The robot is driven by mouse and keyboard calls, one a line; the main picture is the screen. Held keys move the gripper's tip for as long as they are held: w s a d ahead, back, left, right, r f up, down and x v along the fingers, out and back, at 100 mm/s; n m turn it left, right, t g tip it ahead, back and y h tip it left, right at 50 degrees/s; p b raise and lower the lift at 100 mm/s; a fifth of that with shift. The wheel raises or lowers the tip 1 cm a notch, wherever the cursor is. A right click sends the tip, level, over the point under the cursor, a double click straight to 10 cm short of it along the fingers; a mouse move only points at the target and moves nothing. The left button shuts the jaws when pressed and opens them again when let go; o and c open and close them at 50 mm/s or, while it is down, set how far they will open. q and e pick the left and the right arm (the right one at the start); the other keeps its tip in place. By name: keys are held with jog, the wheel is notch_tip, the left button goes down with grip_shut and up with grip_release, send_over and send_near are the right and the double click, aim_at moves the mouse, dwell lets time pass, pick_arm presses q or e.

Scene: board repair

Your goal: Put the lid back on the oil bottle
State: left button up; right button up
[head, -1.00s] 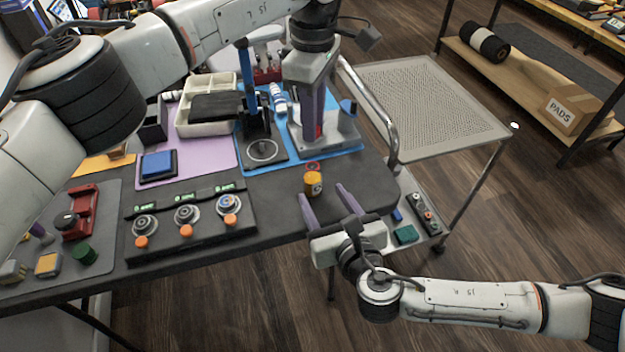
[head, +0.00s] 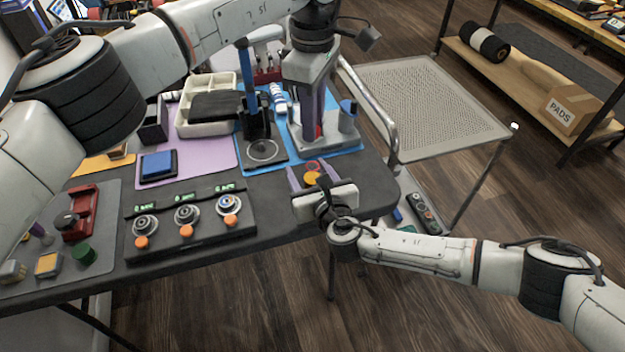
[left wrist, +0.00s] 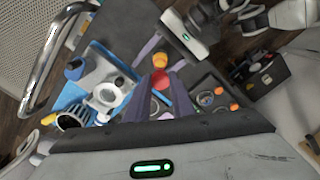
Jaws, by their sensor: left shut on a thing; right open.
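The oil bottle (head: 312,178) is small and amber and stands on the dark table near its front right corner. My right gripper (head: 321,172) is open, with its purple fingers on either side of the bottle; I see no grip on it. My left gripper (head: 314,135) points down over the blue mat, behind the bottle, and is shut on a small red thing, seemingly the lid (left wrist: 160,80). In the left wrist view the lid sits between the purple fingertips, with the amber bottle (left wrist: 160,61) just beyond. The fingers partly hide the lid.
A grey fixture (head: 347,125) stands on the blue mat beside my left gripper. A knob panel (head: 190,222) lies left of the bottle. A red marking (head: 313,165) shows just behind the bottle. A metal cart (head: 430,105) stands to the right.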

grip_shut()
pick_arm(q)
send_near(313, 177)
jog(key=shift+w+f, duration=0.45)
jog(key=shift+w, duration=0.35)
jog(key=shift+f, duration=0.9)
jog(key=shift+f, duration=0.6)
